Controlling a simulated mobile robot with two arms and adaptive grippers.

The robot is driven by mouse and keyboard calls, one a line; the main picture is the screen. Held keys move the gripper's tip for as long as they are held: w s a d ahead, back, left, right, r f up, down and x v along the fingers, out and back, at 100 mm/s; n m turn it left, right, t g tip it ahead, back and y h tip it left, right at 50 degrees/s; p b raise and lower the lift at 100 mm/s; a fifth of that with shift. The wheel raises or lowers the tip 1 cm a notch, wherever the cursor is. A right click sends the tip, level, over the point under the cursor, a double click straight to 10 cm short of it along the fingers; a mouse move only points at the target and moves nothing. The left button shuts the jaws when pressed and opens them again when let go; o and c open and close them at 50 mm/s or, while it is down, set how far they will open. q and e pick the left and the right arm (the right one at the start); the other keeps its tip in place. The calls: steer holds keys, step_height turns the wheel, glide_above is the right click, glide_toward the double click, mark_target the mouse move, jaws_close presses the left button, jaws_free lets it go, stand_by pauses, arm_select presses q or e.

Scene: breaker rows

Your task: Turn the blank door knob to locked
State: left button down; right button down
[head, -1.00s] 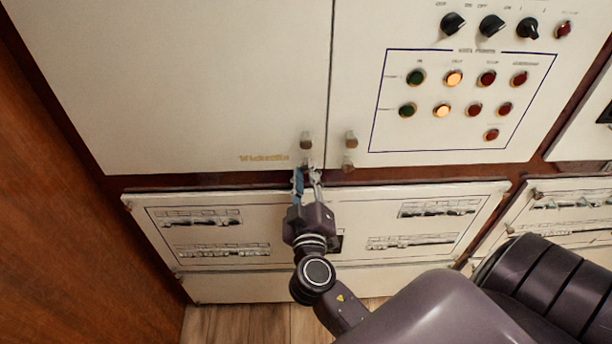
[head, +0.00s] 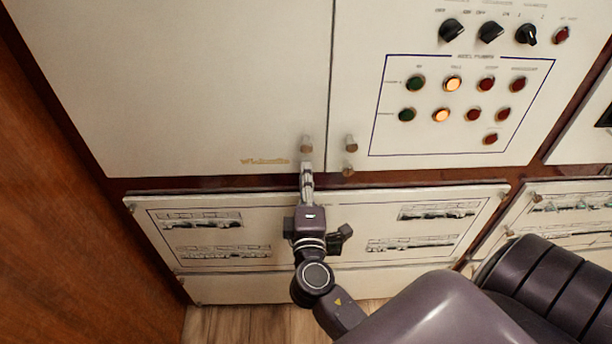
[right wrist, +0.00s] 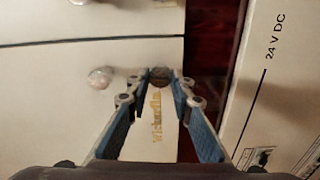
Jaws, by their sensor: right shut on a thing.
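The blank door (head: 200,80) is the plain cream panel at the left of the head view, with a gold label near its lower right corner. Two small knobs sit at that corner. The upper knob (head: 306,145) is free; it also shows in the right wrist view (right wrist: 100,77). The lower door knob (right wrist: 160,73) is between my right fingertips and mostly hidden by them in the head view. My right gripper (head: 307,168) is shut on this lower knob; it also shows in the right wrist view (right wrist: 161,78). My left gripper is out of view.
The door to the right carries black rotary switches (head: 490,32), lit and unlit buttons (head: 453,83) and two knobs (head: 351,144) close to the seam. A lower breaker panel (head: 210,212) lies beneath, behind my wrist. A brown wooden wall (head: 50,200) stands at the left.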

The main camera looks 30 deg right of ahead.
steer(key=shift+n, duration=0.5)
steer(key=c, duration=1.7)
jaws_free()
steer(key=v, duration=1.2)
steer(key=shift+f, duration=0.1)
